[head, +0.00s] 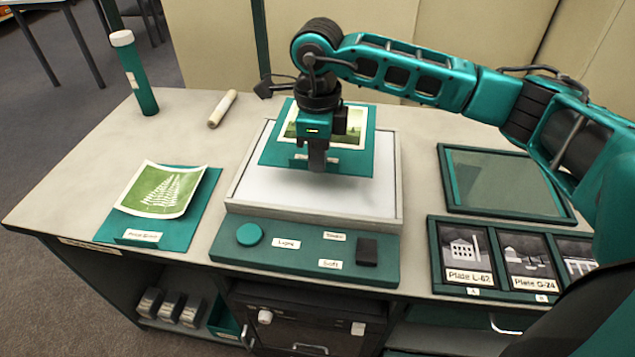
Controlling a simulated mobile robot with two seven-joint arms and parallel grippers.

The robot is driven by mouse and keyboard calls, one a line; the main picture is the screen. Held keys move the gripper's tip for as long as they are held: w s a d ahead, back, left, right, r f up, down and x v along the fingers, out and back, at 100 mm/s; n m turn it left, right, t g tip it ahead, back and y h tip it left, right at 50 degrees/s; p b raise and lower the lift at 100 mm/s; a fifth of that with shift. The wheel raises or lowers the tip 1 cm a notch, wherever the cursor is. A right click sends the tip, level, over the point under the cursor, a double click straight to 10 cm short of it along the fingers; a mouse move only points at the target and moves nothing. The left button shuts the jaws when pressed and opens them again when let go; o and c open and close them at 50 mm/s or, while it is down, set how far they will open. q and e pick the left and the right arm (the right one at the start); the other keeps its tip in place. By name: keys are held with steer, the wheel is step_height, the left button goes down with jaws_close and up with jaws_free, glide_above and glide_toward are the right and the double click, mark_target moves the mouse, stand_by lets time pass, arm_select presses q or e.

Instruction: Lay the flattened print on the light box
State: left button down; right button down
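My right gripper (318,160) is over the light box (300,203), pointing down. Its fingers are at the front edge of a teal board (352,162) and appear closed on it. A print of a green landscape (355,125) lies on this board, partly hidden by the gripper. The board appears to be held a little above the white surface of the light box, toward its back. A second print, with a white fern on green (162,190), lies on another teal board (180,232) at the left; its edges curl up. My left gripper is not in view.
A teal control panel (310,262) with a round knob is in front of the light box. A teal tube (135,75) stands at the back left beside a small cream roll (222,108). A glazed frame (505,180) and a tray of dark plates (470,255) are at the right.

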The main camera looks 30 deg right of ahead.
mark_target(317, 197)
step_height(317, 197, down, 3)
steer(key=shift+r, duration=0.1)
step_height(317, 197, down, 4)
steer(key=shift+f, duration=0.1)
steer(key=shift+f+b, duration=0.1)
steer(key=shift+b, duration=0.25)
steer(key=c, duration=1.3)
jaws_free()
steer(key=shift+c, duration=0.2)
